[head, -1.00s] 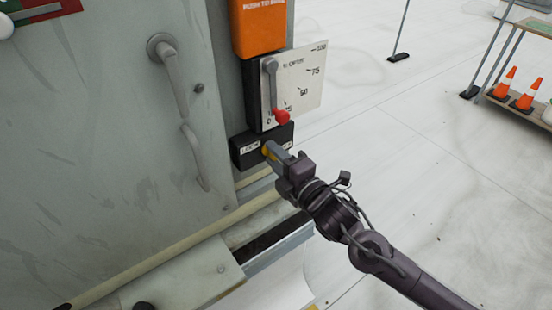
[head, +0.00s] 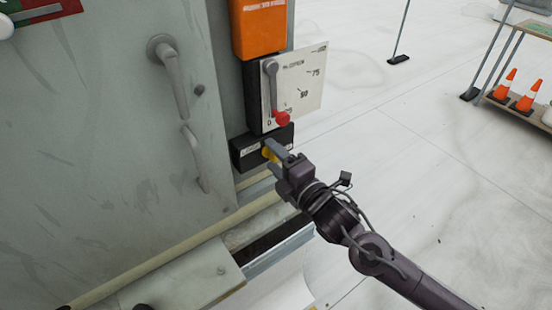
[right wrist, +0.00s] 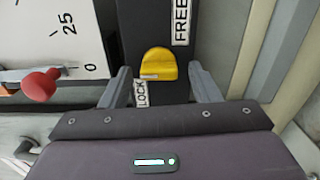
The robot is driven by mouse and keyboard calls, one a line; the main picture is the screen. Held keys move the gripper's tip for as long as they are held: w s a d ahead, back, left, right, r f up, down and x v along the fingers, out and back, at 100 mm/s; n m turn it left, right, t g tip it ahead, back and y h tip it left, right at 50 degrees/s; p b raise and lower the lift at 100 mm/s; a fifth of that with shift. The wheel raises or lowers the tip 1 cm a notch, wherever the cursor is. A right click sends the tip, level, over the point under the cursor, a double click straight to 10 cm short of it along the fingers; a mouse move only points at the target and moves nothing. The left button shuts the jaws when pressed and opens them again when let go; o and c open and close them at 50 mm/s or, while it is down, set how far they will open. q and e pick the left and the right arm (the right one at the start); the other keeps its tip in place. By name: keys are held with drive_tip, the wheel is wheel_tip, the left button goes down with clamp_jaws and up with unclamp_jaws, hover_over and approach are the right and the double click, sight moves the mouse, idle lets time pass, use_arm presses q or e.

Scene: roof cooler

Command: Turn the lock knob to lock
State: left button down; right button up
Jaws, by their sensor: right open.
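The yellow lock knob (right wrist: 158,65) sits on a black box (head: 247,154) below the dial plate. In the right wrist view it lies between a white LOCK label (right wrist: 141,93) and a white FREE label (right wrist: 181,22). Its yellow side also shows in the head view (head: 268,154), partly hidden by a finger. My right gripper (head: 275,151) is open at the box, with one finger on each side of the knob in the wrist view and a gap on both sides. I cannot tell how deep the fingers reach. My left gripper is out of view.
A white dial plate (head: 310,75) with a grey lever and red knob (head: 281,118) is just above the box. An orange box (head: 262,28) is higher up. The grey door (head: 110,130) has a handle (head: 175,78). A metal ledge (head: 275,250) runs below.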

drive_tip(key=shift+s+d+f, duration=0.15)
drive_tip(key=shift+s+d, duration=0.2)
drive_tip(key=shift+s, duration=0.1)
drive_tip(key=b+v, duration=0.1)
drive_tip(key=v, duration=0.5)
drive_tip(key=shift+s+d+b, duration=0.2)
drive_tip(key=shift+s+b, duration=0.1)
drive_tip(key=shift+b, duration=0.05)
